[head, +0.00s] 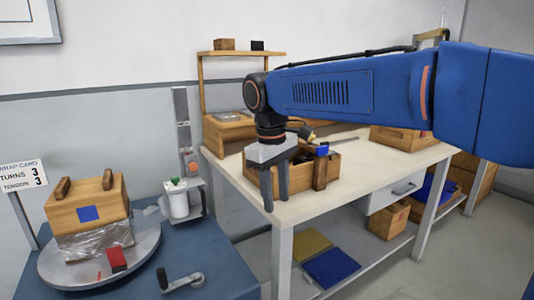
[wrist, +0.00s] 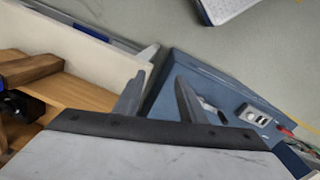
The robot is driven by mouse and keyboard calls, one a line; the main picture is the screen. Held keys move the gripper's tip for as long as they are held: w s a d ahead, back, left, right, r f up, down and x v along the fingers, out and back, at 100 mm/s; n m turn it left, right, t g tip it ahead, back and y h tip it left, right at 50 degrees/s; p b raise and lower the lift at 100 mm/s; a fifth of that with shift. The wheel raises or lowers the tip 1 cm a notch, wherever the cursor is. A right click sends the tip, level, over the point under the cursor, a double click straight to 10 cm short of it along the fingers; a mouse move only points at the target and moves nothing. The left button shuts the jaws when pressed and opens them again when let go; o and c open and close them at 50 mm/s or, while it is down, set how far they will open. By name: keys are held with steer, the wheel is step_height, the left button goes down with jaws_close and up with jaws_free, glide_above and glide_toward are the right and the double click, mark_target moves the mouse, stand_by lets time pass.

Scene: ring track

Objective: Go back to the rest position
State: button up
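My blue arm reaches in from the right in the head view. My gripper (head: 275,203) points down at the left front corner of the workbench (head: 345,190), just left of a wooden tray (head: 333,164) holding several tools. In the wrist view my gripper (wrist: 157,92) shows two dark fingers standing apart, with nothing between them. Whether a finger touches the bench cannot be told.
At the left, a wooden box (head: 88,212) with a blue square sits on clear-wrapped material on a round grey turntable (head: 60,268). A shelf (head: 240,54) rises behind the bench. Floor at the right is clear.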

steer(key=s+d+f+m+t, duration=0.1)
steer(key=s+d+f+m, duration=0.2)
steer(key=s+d+f, duration=0.2)
steer(key=s+d+f+m+t, duration=0.2)
steer(key=s+d+f, duration=0.3)
steer(key=s+d, duration=0.4)
steer(key=s+d+f+m+t+y, duration=0.1)
steer(key=s+d+f+m, duration=0.3)
steer(key=s+d, duration=0.3)
steer(key=d+f, duration=0.1)
steer(key=d, duration=0.4)
steer(key=shift+d+m, duration=0.3)
steer(key=shift+d, duration=0.1)
stand_by(0.8)
